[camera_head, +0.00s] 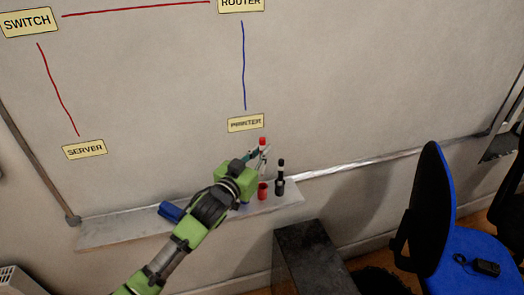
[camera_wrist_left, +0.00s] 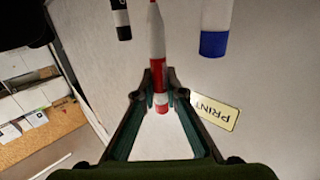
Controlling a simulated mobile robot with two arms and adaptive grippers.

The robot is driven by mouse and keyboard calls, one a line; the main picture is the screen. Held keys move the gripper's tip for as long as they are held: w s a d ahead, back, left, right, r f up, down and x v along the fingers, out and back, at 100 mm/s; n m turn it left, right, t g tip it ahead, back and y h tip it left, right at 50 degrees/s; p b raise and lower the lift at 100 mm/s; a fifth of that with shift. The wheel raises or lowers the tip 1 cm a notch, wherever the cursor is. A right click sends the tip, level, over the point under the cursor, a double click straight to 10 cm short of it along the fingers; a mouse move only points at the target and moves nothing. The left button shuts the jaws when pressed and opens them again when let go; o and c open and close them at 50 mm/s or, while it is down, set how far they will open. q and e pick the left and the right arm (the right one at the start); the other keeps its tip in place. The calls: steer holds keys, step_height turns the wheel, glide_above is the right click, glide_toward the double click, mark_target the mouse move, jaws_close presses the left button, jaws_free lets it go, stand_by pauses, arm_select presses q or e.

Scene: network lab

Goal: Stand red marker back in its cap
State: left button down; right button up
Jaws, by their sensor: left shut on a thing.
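My left gripper (camera_head: 262,153) is shut on the red marker (camera_head: 262,141) and holds it above the ledge, with a red end sticking up past the fingers. In the left wrist view the red and white marker (camera_wrist_left: 157,50) runs between the closed fingers (camera_wrist_left: 160,88), its pale narrow end pointing away from the gripper. The red cap (camera_head: 263,191) stands upright on the ledge, just right of and below the gripper, apart from the marker. I cannot make out the cap separately in the wrist view. My right gripper is not in view.
A black marker (camera_head: 280,184) stands on the whiteboard ledge (camera_head: 120,230), close right of the cap. A blue marker (camera_wrist_left: 214,30) shows in the wrist view. A blue eraser-like block (camera_head: 170,211) lies left. A dark box (camera_head: 318,250) and blue chair (camera_head: 455,240) are right.

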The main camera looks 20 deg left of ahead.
mark_target(262, 173)
arm_select(q)
steer(key=shift+f+b, duration=1.65)
steer(key=shift+f, duration=0.25)
steer(key=shift+f+b, duration=1.4)
steer(key=shift+f, duration=0.9)
steer(key=c, duration=2)
jaws_free()
steer(key=s, duration=0.4)
steer(key=s+a, duration=0.1)
steer(key=s, duration=0.3)
steer(key=s+a, duration=0.1)
steer(key=s, duration=0.2)
steer(key=shift+s+a+r, duration=0.15)
steer(key=shift+s, duration=0.25)
